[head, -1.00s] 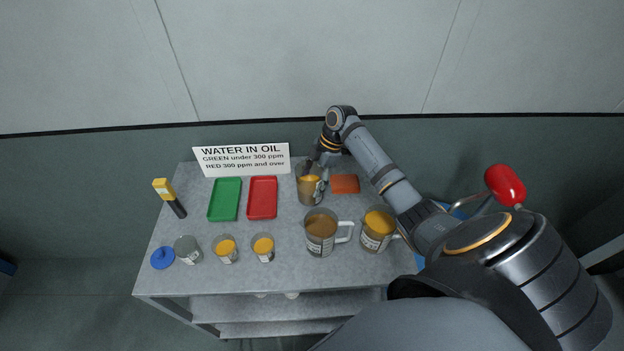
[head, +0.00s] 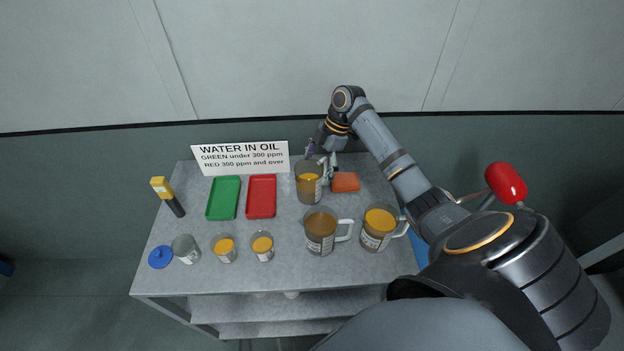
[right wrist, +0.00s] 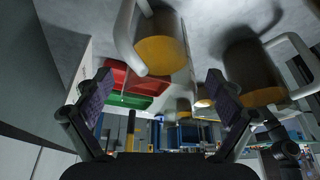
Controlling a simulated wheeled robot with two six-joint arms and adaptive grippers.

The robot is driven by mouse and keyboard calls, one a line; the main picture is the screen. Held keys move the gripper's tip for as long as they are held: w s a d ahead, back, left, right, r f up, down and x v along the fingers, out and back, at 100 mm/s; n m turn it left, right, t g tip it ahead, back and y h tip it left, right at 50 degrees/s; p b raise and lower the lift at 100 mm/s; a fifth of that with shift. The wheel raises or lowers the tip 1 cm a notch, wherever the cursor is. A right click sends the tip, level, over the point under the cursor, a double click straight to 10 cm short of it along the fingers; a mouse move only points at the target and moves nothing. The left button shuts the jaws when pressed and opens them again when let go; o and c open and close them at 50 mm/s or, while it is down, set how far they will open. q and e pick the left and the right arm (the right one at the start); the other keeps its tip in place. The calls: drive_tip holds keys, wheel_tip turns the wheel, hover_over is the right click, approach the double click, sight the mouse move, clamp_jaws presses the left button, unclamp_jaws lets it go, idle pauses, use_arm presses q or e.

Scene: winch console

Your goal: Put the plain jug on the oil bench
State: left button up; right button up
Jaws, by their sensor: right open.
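Three jugs of amber liquid stand upright on the grey bench (head: 280,279) with the water-in-oil sign: a back jug (head: 308,187), a front middle jug (head: 321,232) and a front right jug (head: 379,228). The front two show white handles and pale labels. The back jug shows faint markings; I cannot be sure which one is plain. My right gripper (head: 328,167) is open and empty, just behind and right of the back jug, apart from it or nearly so. In the right wrist view its open fingers (right wrist: 158,104) frame empty space below a jug (right wrist: 160,50) with a white handle.
A sign (head: 240,158) stands at the back, with a green tray (head: 223,198) and red tray (head: 261,197) before it. An orange block (head: 345,182) lies right of the back jug. Small cups, a blue lid (head: 160,257) and a yellow-topped probe (head: 167,196) are at left.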

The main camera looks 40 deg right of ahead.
drive_tip(key=b+v, duration=0.1)
drive_tip(key=v, duration=0.6)
drive_tip(key=shift+r, duration=0.25)
drive_tip(key=shift+s+d+f, duration=0.1)
